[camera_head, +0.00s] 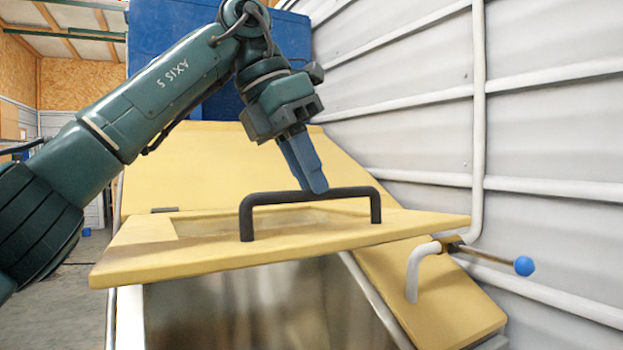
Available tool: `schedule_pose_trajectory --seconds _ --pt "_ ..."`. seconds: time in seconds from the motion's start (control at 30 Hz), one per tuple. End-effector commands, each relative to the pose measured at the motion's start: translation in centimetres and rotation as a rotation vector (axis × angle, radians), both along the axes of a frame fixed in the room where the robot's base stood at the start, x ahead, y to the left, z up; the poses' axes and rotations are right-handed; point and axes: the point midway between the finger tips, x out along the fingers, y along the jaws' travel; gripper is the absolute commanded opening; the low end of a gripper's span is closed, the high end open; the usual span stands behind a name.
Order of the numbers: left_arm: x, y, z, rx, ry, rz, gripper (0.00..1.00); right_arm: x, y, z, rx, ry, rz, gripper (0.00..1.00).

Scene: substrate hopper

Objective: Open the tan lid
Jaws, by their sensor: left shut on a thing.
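The tan lid (330,238) lies across the middle of the head view, tilted, with its near edge raised above a grey metal hopper body (255,305). A black bar handle (280,197) stands on the lid. My left gripper (317,188) comes down from above and is shut on the handle's crossbar, right of its middle. The blue fingers hide a little of the bar. My right gripper is not in view.
A tan sloping panel (345,175) rises behind the lid, with a blue box (165,40) beyond. A blue-knobbed lever (524,266) and a white pipe stand at the right, by a corrugated wall (560,110). Open floor (75,300) shows at left.

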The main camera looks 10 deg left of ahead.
Motion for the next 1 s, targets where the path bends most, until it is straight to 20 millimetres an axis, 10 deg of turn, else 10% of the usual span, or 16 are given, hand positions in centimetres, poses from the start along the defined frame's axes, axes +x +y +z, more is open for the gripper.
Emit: schedule_pose_trajectory --seconds 0.27,0.3,0.57,1.0 --pt "0.7 0.7 -0.4 0.007 0.002 0.027 0.0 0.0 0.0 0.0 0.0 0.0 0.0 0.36" --pt "0.7 0.7 -0.4 0.007 0.002 0.027 0.15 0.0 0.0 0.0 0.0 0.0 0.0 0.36" --pt "0.6 0.6 -0.4 0.008 0.001 0.024 0.36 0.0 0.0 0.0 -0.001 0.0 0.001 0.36" --pt "0.3 1.0 1.2 0.007 -0.003 0.021 0.36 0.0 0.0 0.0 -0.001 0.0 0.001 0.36"
